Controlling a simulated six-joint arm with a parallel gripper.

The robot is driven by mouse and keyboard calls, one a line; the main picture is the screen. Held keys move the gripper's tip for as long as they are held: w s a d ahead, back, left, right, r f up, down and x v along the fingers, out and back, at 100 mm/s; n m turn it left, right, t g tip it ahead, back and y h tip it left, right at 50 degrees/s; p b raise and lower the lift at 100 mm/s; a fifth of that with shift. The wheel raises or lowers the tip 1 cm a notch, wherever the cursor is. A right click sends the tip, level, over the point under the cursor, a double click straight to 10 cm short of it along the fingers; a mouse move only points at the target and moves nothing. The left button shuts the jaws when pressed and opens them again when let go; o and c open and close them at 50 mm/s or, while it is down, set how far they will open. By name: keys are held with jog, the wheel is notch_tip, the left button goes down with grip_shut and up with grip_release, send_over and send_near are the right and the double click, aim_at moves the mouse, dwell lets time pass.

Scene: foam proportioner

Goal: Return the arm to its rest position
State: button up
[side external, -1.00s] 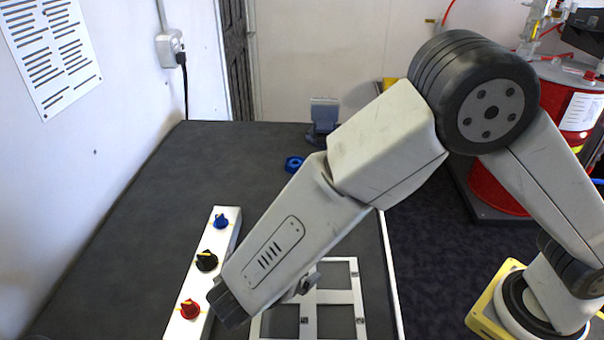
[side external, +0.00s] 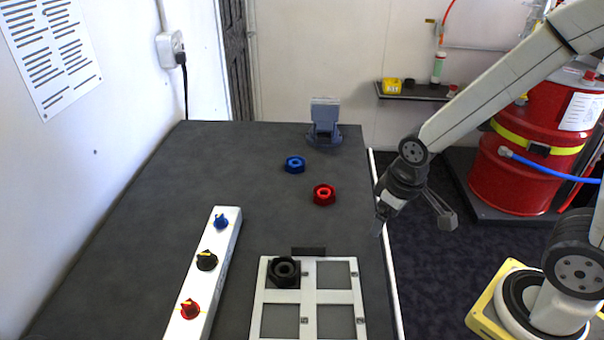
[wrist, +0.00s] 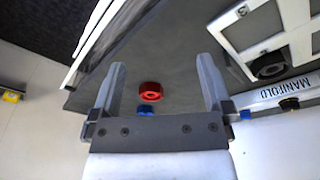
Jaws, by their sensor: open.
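My gripper (side external: 415,215) hangs beyond the right edge of the table, beside the work surface, with its fingers spread. In the wrist view my gripper (wrist: 160,85) is open, with nothing between its fingers but the view of the table below. My arm reaches back to the upper right in the side view. A black ring (side external: 285,271) sits in the upper left compartment of the white frame (side external: 310,296). A red ring (side external: 324,195) and a blue ring (side external: 295,165) lie apart on the table (side external: 150,220).
A white strip (side external: 226,245) with blue, black and red knobs lies left of the frame. A grey-blue device (side external: 324,125) stands at the table's back edge. A red drum (side external: 525,150) stands behind my arm. A small shelf (side external: 415,92) is on the back wall.

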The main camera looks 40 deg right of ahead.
jog(key=shift+s+d+r+m+t, duration=0.1)
jog(key=shift+s+d+m+t, duration=0.05)
jog(key=shift+d+m, duration=0.2)
jog(key=shift+s+d+r+m+t, duration=0.1)
jog(key=shift+d+m+t, duration=0.05)
jog(key=shift+d+m, duration=0.2)
dwell(0.8)
